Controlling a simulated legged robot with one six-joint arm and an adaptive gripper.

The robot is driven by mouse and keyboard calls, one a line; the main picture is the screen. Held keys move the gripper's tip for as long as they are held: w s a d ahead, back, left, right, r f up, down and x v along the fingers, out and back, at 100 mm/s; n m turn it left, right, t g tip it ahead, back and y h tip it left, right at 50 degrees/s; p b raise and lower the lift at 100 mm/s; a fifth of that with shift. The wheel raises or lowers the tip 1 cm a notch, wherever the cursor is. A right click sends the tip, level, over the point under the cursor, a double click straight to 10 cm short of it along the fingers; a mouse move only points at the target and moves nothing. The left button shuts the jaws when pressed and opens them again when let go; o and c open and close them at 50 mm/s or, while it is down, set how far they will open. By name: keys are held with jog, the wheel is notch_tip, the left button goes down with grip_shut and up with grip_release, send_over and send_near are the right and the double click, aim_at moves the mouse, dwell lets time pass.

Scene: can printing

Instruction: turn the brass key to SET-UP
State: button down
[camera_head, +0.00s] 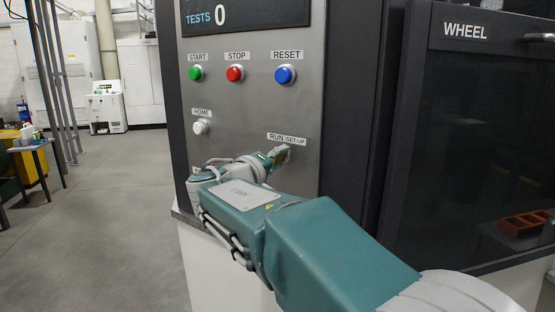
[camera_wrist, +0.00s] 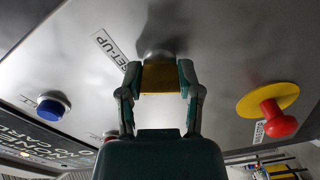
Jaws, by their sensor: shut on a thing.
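The brass key (camera_wrist: 160,78) is a yellow block between my fingertips in the wrist view, in front of a round metal lock on the grey panel. My gripper (camera_wrist: 159,80) is shut on the key, one finger on each side. In the head view my gripper (camera_head: 278,154) is at the panel just below the RUN label (camera_head: 275,136) and the SET-UP label (camera_head: 296,140). There the key is hidden behind my gripper. The SET-UP label also shows in the wrist view (camera_wrist: 110,46), left of the key. I cannot tell exactly which label the key points to.
The panel carries a green START button (camera_head: 196,73), a red STOP button (camera_head: 235,73), a blue RESET button (camera_head: 285,75) and a white HOME button (camera_head: 201,127). A red mushroom button (camera_wrist: 277,119) shows in the wrist view. A dark WHEEL door (camera_head: 470,130) stands to the right.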

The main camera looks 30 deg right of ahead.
jog(key=shift+f+m, duration=0.3)
jog(key=shift+m, duration=0.3)
jog(key=shift+c, duration=1.4)
grip_release()
jog(key=shift+r, duration=0.1)
jog(key=shift+a, duration=0.1)
jog(key=shift+r, duration=0.1)
jog(key=shift+s+a, duration=0.15)
jog(key=shift+a, duration=0.2)
jog(key=v, duration=1.1)
jog(key=shift+a, duration=0.2)
